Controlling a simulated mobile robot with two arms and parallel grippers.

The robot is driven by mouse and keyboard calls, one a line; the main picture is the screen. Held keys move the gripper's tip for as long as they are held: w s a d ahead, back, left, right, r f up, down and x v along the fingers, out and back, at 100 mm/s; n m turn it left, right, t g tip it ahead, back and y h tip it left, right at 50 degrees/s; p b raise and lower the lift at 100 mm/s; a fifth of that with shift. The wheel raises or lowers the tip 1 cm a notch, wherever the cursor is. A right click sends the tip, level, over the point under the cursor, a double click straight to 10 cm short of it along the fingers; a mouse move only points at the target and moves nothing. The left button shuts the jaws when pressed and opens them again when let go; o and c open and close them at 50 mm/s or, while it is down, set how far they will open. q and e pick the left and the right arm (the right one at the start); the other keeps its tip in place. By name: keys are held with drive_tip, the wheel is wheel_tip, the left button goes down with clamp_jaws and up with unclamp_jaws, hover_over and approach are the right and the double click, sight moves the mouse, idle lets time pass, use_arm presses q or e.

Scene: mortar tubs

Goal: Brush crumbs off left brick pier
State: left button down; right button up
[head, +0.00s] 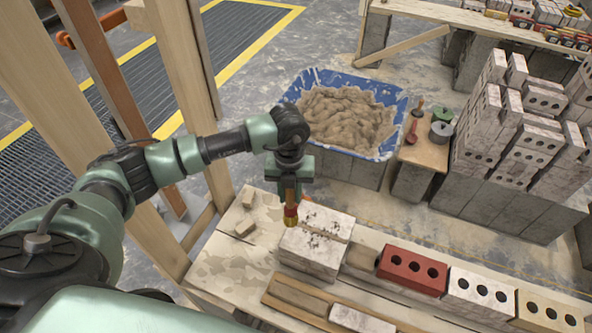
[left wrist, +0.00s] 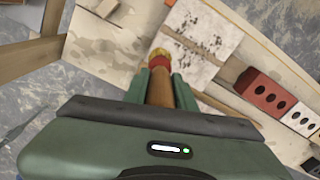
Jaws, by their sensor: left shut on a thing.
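My left gripper (head: 291,188) is shut on the wooden handle of a brush (head: 291,212), which points down with a red band and a yellowish end. The brush also shows between the fingers in the left wrist view (left wrist: 160,80). Its tip is at the left edge of the left brick pier (head: 308,258); I cannot tell whether it touches. The pier is pale, and dark crumbs (head: 318,226) are scattered over its top. In the left wrist view the crumbs (left wrist: 200,40) lie just beyond the brush tip. My right gripper is not in view.
A red brick (head: 412,270) and a pale holed brick (head: 480,293) stand to the right on the bench (head: 225,275). A blue mortar tub (head: 395,92) and stacked bricks (head: 510,130) are behind. A wooden post (head: 175,60) stands at the left.

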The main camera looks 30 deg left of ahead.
use_arm(q)
drive_tip(key=shift+w+r+n, duration=0.3)
drive_tip(key=shift+r+n, duration=0.1)
drive_tip(key=shift+n, duration=0.3)
drive_tip(key=shift+f, duration=0.2)
drive_tip(key=shift+s+a+f+b, duration=0.1)
drive_tip(key=shift+f+b, duration=0.5)
drive_tip(key=shift+f, duration=0.1)
drive_tip(key=shift+f+b, duration=0.65)
drive_tip(key=shift+f, duration=0.3)
drive_tip(key=shift+f+b, duration=0.35)
drive_tip(key=shift+f, duration=0.25)
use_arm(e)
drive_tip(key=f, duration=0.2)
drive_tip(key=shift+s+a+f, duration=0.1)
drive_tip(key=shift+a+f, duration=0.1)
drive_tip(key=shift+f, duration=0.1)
use_arm(q)
drive_tip(key=shift+a, duration=0.1)
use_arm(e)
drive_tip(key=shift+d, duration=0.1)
